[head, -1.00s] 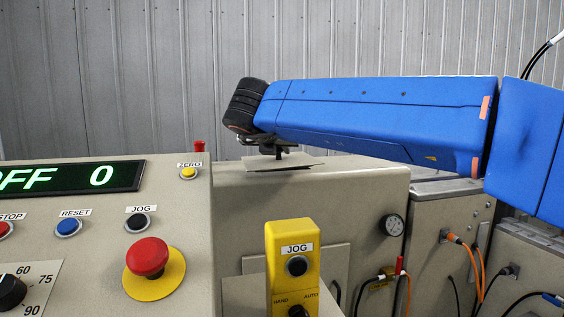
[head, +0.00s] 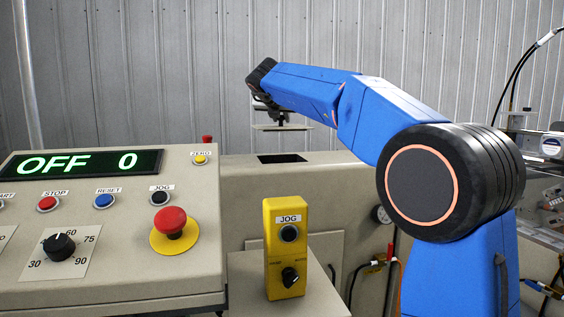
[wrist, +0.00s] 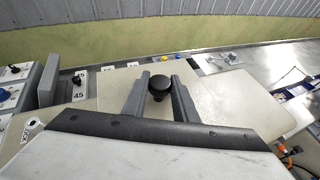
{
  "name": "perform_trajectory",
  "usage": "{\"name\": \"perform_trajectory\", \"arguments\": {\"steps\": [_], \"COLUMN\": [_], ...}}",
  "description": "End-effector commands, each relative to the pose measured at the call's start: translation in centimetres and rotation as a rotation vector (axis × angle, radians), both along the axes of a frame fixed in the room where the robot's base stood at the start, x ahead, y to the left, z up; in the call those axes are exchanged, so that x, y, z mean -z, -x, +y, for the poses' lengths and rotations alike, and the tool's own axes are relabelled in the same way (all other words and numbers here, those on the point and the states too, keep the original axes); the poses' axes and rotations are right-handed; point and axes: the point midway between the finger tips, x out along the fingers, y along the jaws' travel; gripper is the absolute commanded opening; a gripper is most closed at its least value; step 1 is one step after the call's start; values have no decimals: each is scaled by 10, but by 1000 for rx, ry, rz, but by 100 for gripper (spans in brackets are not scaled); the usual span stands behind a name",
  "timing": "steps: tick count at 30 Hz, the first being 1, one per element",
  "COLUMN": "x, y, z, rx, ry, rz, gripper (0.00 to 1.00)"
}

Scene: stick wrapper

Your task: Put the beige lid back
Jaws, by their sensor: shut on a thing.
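The beige lid (head: 283,128) is a thin flat plate with a black knob (wrist: 160,85) on top. My gripper (head: 272,107) is shut on the knob and holds the lid roughly level in the air. In the wrist view my grey fingers (wrist: 160,92) stand on either side of the knob, with the lid (wrist: 205,98) spread out beneath. A dark rectangular opening (head: 283,158) shows in the machine's beige top, below the lid in the head view, with a clear gap between them. The wrist view does not show the opening.
A control panel (head: 110,235) with a red mushroom button (head: 172,222) stands at the left. A yellow JOG box (head: 285,262) stands in front of the machine (head: 340,172). A small red part (head: 207,139) sticks up behind the panel. Cables hang at the right.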

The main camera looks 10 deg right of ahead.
Motion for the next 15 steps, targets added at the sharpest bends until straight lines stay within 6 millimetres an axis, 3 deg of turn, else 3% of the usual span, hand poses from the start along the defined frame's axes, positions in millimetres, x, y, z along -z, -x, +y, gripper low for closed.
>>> {"name": "perform_trajectory", "arguments": {"steps": [9, 15], "x": [42, 56], "y": [-2, -2], "z": [-2, -2], "rx": [-1, 1], "ry": [2, 0], "rz": [0, -2], "gripper": [0, 0]}}
